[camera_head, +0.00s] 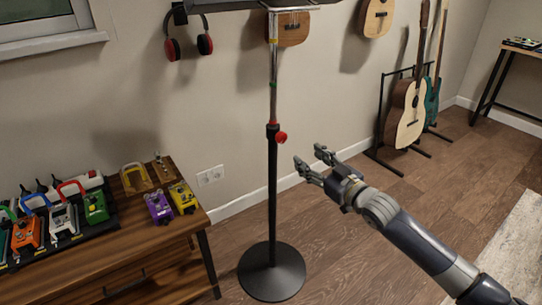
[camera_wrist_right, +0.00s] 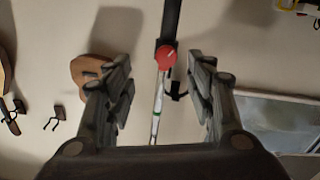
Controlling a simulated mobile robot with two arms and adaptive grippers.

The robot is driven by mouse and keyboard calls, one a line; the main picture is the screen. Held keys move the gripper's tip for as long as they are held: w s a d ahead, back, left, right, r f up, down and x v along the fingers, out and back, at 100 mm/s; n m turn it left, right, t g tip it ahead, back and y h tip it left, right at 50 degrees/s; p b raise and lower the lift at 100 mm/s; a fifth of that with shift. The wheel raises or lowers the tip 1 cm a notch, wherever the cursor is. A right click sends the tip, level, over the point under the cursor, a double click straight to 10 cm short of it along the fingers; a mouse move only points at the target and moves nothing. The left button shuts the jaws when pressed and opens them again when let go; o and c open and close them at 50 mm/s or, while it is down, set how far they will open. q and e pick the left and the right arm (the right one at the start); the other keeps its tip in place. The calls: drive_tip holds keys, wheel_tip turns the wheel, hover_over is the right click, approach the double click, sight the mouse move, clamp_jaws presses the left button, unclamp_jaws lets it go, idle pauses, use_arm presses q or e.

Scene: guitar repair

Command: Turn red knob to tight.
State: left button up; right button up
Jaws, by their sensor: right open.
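The red knob (camera_head: 281,137) sits on the right side of a black stand pole (camera_head: 272,190), where a thinner silver tube (camera_head: 273,80) rises out of it. The stand has a round black base (camera_head: 271,271) on the floor. My right gripper (camera_head: 309,158) is open and empty, to the right of the knob and slightly lower in the head view, apart from it. In the right wrist view the red knob (camera_wrist_right: 166,57) lies between the two open fingers (camera_wrist_right: 160,85), ahead of them. My left gripper is not in view.
A wooden table (camera_head: 170,232) with several colourful pedals stands at the left. Guitars (camera_head: 406,115) stand on a rack by the wall at the right. Red and black headphones (camera_head: 187,48) hang on the wall. The floor around the stand is clear.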

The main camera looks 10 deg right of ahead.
sight(283, 138)
drive_tip(key=x, duration=0.3)
drive_tip(key=r+b+x, duration=0.1)
drive_tip(key=x, duration=0.2)
drive_tip(key=a+x, duration=0.1)
drive_tip(key=x, duration=0.2)
drive_tip(key=shift+a+r+b, duration=0.1)
drive_tip(key=shift+r+b, duration=0.2)
drive_tip(key=shift+b, duration=0.05)
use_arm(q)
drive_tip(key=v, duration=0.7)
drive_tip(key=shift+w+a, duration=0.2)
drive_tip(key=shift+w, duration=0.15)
use_arm(e)
drive_tip(key=shift+x, duration=0.9)
drive_tip(key=shift+r, duration=0.1)
drive_tip(key=c, duration=1.1)
